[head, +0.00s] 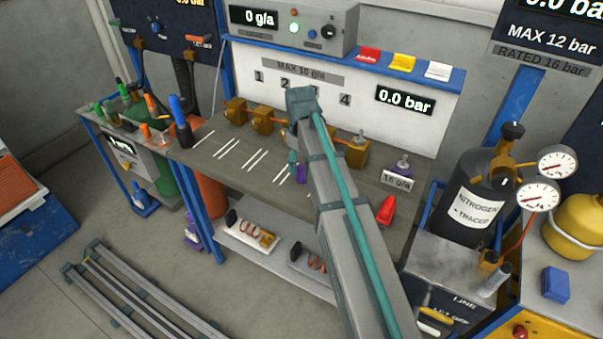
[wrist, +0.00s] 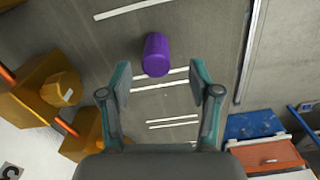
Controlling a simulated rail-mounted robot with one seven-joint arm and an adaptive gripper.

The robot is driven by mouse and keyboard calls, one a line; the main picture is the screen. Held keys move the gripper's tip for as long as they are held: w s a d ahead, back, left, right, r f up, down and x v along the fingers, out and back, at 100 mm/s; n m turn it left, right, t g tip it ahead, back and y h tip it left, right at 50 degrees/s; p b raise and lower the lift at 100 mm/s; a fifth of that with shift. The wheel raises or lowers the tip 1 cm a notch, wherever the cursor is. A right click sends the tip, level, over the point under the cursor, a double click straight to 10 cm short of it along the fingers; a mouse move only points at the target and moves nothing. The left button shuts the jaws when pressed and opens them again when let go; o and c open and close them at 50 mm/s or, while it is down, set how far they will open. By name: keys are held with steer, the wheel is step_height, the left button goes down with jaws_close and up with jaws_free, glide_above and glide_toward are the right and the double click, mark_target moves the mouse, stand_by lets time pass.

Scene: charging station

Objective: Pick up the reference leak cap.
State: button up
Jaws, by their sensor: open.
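A purple cylinder, which looks like the reference leak cap, lies or stands on the grey bench top in the wrist view (wrist: 156,55). It is just beyond my gripper (wrist: 158,78), between the lines of the two open fingers, with nothing held. In the head view only a sliver of the purple cap (head: 299,192) shows beside my arm, which hides the rest. My gripper (head: 293,165) is mostly hidden there too, low over the bench. A purple-based fitting (head: 403,168) stands farther right behind a "16 g/a" label.
Orange-brown valve blocks (head: 262,117) line the back of the bench (head: 225,165). White line marks cross the bench top. A red object (head: 386,210) lies right of my arm. A nitrogen cylinder (head: 478,190) stands beyond the right end. A blue-capped bottle (head: 180,122) stands at the left end.

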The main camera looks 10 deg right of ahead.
mark_target(301, 167)
steer(key=shift+w+d+f+p, duration=0.15)
steer(key=shift+f+p, duration=0.65)
steer(key=shift+f, duration=1.85)
steer(key=c, duration=1)
